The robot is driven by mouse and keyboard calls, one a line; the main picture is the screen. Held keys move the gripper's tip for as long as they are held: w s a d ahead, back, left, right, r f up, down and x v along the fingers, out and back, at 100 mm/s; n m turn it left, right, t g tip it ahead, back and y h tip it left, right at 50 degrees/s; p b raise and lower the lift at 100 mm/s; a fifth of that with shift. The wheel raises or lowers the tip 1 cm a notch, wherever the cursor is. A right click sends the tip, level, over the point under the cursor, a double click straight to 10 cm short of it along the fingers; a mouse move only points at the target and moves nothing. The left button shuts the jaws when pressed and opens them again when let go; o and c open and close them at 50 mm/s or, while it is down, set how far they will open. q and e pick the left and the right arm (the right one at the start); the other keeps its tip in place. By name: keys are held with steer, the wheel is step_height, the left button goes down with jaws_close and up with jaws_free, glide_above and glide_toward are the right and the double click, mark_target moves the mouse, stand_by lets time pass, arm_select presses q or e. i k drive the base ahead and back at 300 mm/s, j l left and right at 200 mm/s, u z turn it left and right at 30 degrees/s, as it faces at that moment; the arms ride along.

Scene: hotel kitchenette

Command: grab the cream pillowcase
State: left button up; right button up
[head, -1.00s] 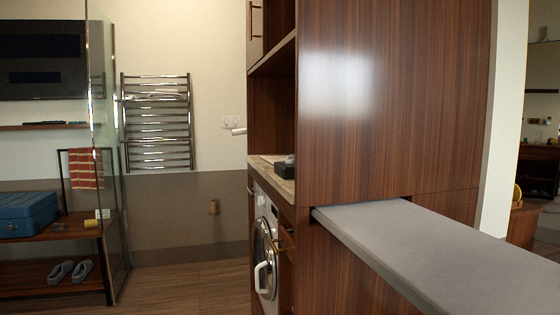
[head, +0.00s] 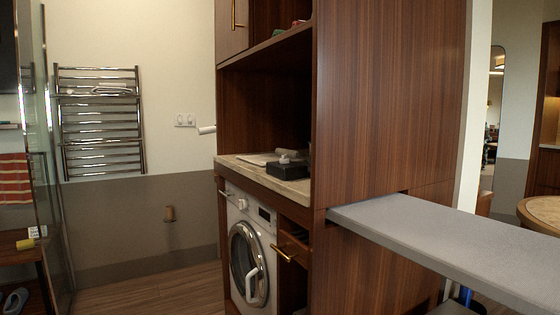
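I cannot make out a cream pillowcase in the head view. A front-loading washing machine (head: 246,255) stands under the kitchenette counter (head: 262,172). Its round door looks shut, and its inside is too dark to read. A pale flat item (head: 257,158) lies on the counter beside a black box-shaped thing (head: 287,168); I cannot tell what the pale item is. Neither of my grippers is in view.
A grey bar top (head: 450,235) juts out from the tall wooden cabinet (head: 390,110) at the right. A towel rail (head: 100,120) hangs on the back wall. A glass panel (head: 45,160) and a low shelf stand at the left. Wooden floor (head: 160,290) is clear between.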

mark_target(260, 160)
steer(key=i+j+z, duration=0.1)
steer(key=z, duration=0.4)
steer(key=j+z, duration=0.6)
steer(key=z, duration=0.35)
steer(key=j+z, duration=0.3)
steer(key=j, duration=0.25)
steer(key=k+j+z, duration=0.3)
steer(key=j, duration=0.15)
steer(key=j+z, duration=0.1)
steer(key=j, duration=0.25)
steer(key=k+j+z, duration=0.1)
steer(key=j, duration=0.3)
steer(key=k+j+z, duration=0.1)
steer(key=j, duration=0.25)
steer(key=k+j, duration=0.15)
steer(key=j, duration=0.2)
steer(key=k+j, duration=0.15)
steer(key=j, duration=0.2)
steer(key=k+j+z, duration=0.1)
steer(key=j, duration=0.25)
steer(key=k, duration=0.1)
